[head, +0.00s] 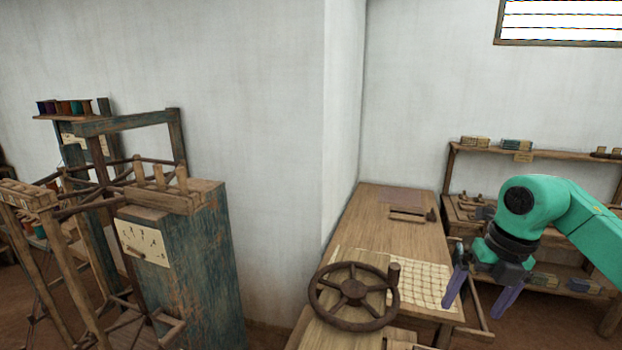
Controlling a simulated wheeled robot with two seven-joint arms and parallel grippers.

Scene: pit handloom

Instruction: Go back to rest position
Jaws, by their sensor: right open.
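My right gripper (481,293) shows at the lower right, on the end of my green arm. Its two purple fingers are spread and point down, with nothing seen between them. It is by the right front edge of a wooden table, beside a netted cloth (420,281); I cannot tell its height above them. My left gripper is not in view.
A dark handwheel (353,297) stands at the near end of the wooden table (385,235). A weathered cabinet (205,265) and wooden frames fill the left. A shelf unit (560,153) stands at the back right. A white wall corner juts out mid-picture.

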